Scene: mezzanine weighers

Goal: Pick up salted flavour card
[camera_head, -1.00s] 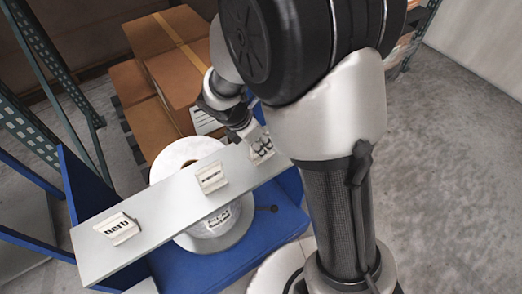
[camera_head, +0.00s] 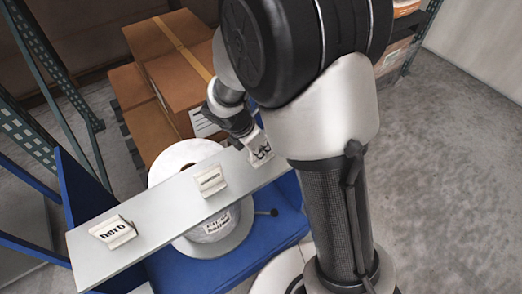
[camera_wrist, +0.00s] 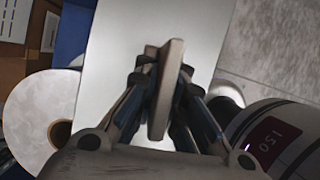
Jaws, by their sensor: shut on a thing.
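My gripper (camera_wrist: 160,88) is shut on a pale flavour card (camera_wrist: 167,80), which shows nearly edge-on between the fingers in the wrist view. In the head view the held card (camera_head: 262,154) is at the right end of the grey shelf board (camera_head: 165,214), partly hidden by my arm. I cannot read its lettering or tell whether it still touches the board. A card marked "herb" (camera_head: 113,231) stands near the board's left end. Another card (camera_head: 210,181) with small, unreadable lettering stands in the middle.
A big white roll (camera_head: 180,158) sits under the board on a blue base (camera_head: 268,222). Brown cartons (camera_head: 170,65) are stacked behind. Blue-green rack posts (camera_head: 45,70) stand at the left. Open concrete floor (camera_head: 455,150) lies at the right.

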